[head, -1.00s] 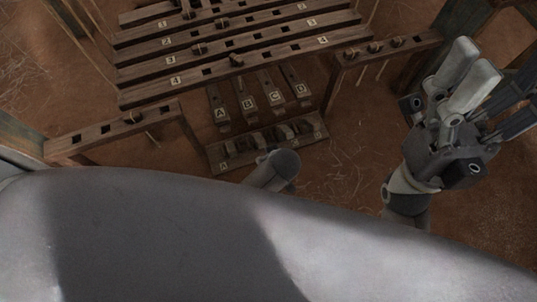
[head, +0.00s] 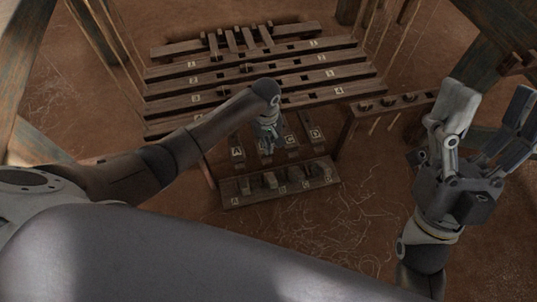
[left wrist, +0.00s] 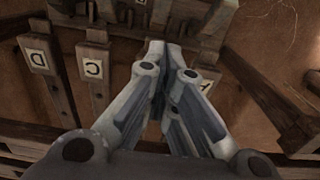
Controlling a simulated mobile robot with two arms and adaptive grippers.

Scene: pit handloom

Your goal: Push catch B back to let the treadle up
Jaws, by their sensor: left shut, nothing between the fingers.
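The catch board (head: 262,200) lies in front of the lettered treadles. Catch B (head: 270,181) appears to be the second block from the left on it; its exact setting is too small to tell. My left gripper (head: 267,150) is shut and empty, pointing down over treadle B and hiding most of it, just behind the board. In the left wrist view the shut fingers (left wrist: 170,52) reach toward the catch board (left wrist: 125,35) and hide treadle B; I cannot tell whether they touch anything. My right gripper (head: 487,125) is open and empty at the right.
Treadle A (head: 237,153), treadle C (head: 292,142) and treadle D (head: 315,136) flank the left gripper. Numbered wooden bars (head: 340,73) stand behind it. A pegged rail (head: 395,103) is to the right. The earth floor in front of the board is clear.

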